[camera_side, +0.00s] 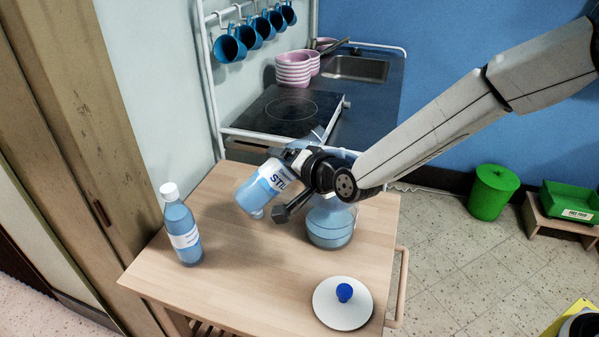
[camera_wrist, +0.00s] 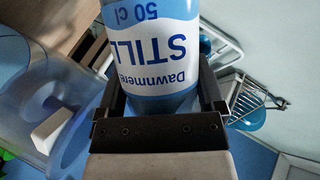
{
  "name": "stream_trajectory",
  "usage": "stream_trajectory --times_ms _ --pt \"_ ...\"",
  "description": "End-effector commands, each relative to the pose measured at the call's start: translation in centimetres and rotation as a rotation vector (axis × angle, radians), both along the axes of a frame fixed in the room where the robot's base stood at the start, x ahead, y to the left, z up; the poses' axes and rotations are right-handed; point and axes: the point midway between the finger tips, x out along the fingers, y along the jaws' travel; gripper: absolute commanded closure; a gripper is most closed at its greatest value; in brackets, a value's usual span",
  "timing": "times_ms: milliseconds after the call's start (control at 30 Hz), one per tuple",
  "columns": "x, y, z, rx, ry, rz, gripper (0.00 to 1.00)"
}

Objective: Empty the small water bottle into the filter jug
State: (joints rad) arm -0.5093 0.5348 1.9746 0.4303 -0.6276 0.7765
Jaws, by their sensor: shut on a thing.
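My gripper (camera_side: 287,186) is shut on the small water bottle (camera_side: 262,187), a blue bottle with a white "STILL" label. In the side view the bottle is tilted neck down, its neck end low and to the left. The wrist view shows the bottle's label (camera_wrist: 165,48) upside down between the two fingers. The clear bluish filter jug (camera_side: 329,229) stands on the wooden table below my gripper, to the right of the bottle's neck. The jug also shows at the left of the wrist view (camera_wrist: 40,105). My gripper hides part of the jug's top.
A white-capped blue bottle (camera_side: 182,232) stands on the table's left side. Behind are a hob (camera_side: 290,112), pink bowls (camera_side: 293,70) and blue mugs hanging from a rail.

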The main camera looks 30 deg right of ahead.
Motion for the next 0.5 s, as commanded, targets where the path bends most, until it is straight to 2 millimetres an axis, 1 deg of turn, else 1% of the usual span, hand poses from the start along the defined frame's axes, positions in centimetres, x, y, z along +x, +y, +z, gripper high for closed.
stream_trajectory --times_ms 500 --pt "0.05 0.25 -0.64 0.072 -0.004 -0.001 1.0"
